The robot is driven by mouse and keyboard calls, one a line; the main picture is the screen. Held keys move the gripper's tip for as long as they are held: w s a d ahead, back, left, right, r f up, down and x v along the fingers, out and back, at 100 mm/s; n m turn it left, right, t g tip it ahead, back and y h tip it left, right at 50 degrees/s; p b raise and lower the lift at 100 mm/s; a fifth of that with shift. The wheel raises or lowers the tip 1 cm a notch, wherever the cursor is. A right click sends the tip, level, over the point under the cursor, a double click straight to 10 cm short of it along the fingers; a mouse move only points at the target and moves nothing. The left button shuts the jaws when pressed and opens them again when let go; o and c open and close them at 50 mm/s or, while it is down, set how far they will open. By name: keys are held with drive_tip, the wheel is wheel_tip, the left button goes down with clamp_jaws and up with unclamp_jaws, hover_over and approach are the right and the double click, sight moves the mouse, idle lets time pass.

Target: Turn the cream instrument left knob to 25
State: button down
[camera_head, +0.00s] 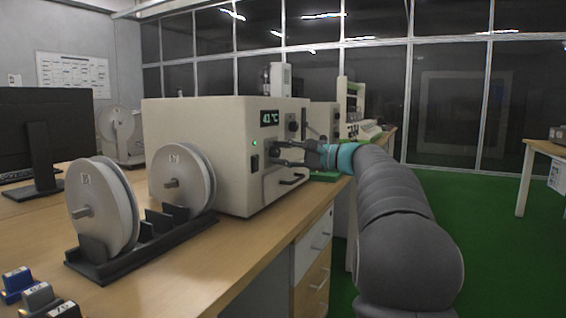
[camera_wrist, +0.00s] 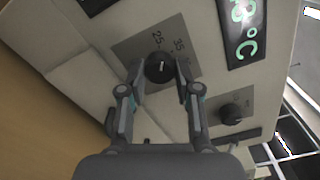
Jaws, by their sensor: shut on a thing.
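The cream instrument (camera_head: 200,140) stands on the wooden bench, with a lit green display (camera_head: 269,118) on its front. In the wrist view the display (camera_wrist: 242,30) is partly cut off, showing a 3 and °C. My gripper (camera_head: 278,152) reaches the front panel from the right. In the wrist view my gripper (camera_wrist: 160,75) has its fingers on either side of a round black knob (camera_wrist: 159,66), shut on it. The knob has a short white pointer line. Its grey dial plate (camera_wrist: 128,47) shows 25 and 35; other marks are partly hidden.
A second black knob (camera_wrist: 232,110) sits beside the held one. Two white spools (camera_head: 100,208) on a black rack stand in front, near a monitor (camera_head: 45,130). Green floor (camera_head: 490,215) is open at right.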

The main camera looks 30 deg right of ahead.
drive_tip(key=shift+n+b, duration=0.7)
drive_tip(key=shift+n, duration=0.4)
drive_tip(key=shift+r, duration=0.1)
drive_tip(key=c, duration=0.8)
unclamp_jaws()
drive_tip(key=v, duration=1.2)
drive_tip(key=shift+w, duration=0.1)
